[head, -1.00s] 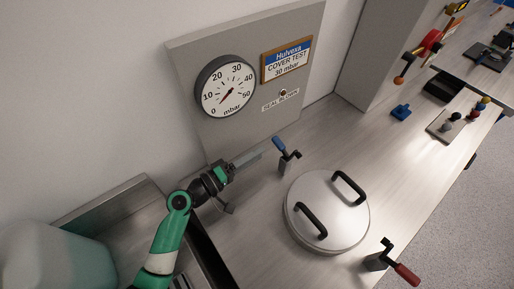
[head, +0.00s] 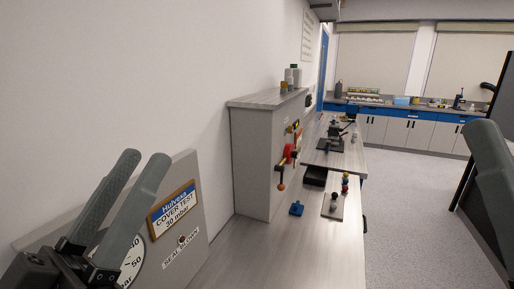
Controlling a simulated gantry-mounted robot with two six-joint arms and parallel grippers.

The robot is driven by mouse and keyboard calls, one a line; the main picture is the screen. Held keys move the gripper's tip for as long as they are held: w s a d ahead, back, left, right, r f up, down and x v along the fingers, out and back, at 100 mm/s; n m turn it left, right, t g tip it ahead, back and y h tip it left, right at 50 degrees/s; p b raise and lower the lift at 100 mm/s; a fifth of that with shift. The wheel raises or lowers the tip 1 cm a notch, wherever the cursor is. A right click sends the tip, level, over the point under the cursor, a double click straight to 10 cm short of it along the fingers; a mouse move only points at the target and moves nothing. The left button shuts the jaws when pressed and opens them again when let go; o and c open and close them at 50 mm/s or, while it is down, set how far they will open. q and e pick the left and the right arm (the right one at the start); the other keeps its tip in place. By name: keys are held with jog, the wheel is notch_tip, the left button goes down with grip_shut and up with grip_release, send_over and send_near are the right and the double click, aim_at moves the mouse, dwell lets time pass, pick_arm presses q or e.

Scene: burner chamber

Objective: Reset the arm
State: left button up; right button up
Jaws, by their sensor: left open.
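My left gripper (head: 143,158) is in the lower left of the head view, close to the camera. Its two grey fingers point up and are apart, with nothing between them. It stands in front of the grey gauge panel and hides much of the round gauge (head: 133,262). The panel's sign (head: 172,208) reads "Hulvexa COVER TEST 30 mbar", and a "SEAL BLOWN" label (head: 181,254) sits below it.
A grey cabinet (head: 252,165) stands behind the panel on the long bench. A rounded dark grey shape (head: 492,170) rises at the right edge. Floor is open beyond the bench.

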pick_arm(q)
jog(key=s+a+r+n+t+y, duration=0.2)
jog(key=s+a+r+t+y, duration=0.3)
jog(key=y, duration=0.3)
notch_tip(320, 180, up, 34)
jog(key=a+g+p, duration=0.1)
jog(key=p, duration=3.3)
jog(key=shift+s+f, duration=0.15)
jog(key=shift+s, duration=0.1)
